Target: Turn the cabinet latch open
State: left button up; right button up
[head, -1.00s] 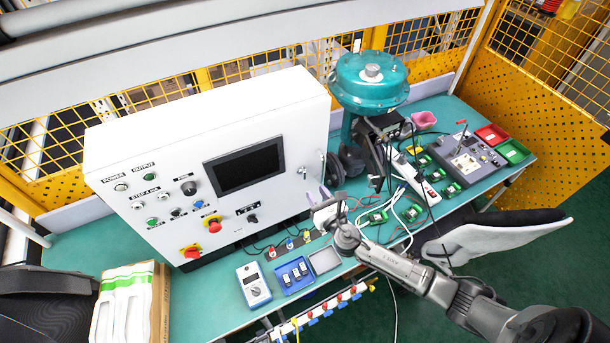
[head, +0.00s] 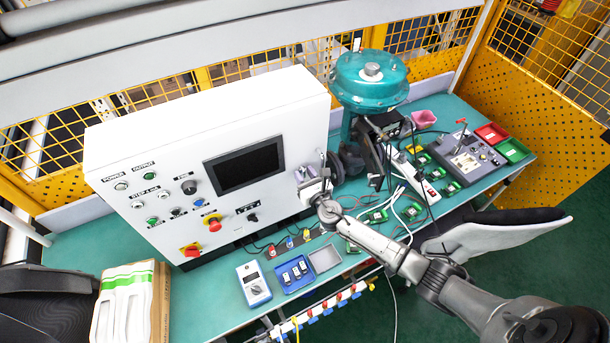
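The white control cabinet (head: 150,150) stands on the teal bench, its front panel carrying a dark screen (head: 244,168), knobs and buttons. My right gripper (head: 306,174) is at the right edge of the cabinet's front, beside the screen. The gripper covers that spot, so the latch is not clearly visible. The fingers are small and partly hidden by the gripper's own body; I cannot tell whether they are open or touching the cabinet. My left gripper is not in view.
A teal valve actuator (head: 371,82) stands right of the cabinet, close to my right gripper. A blue tray (head: 295,275), a grey tray (head: 325,259) and a meter (head: 253,284) lie in front. Cables and green boards cover the bench at right. A chair (head: 500,238) stands beside the bench.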

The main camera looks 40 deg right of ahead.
jog(key=c, duration=0.6)
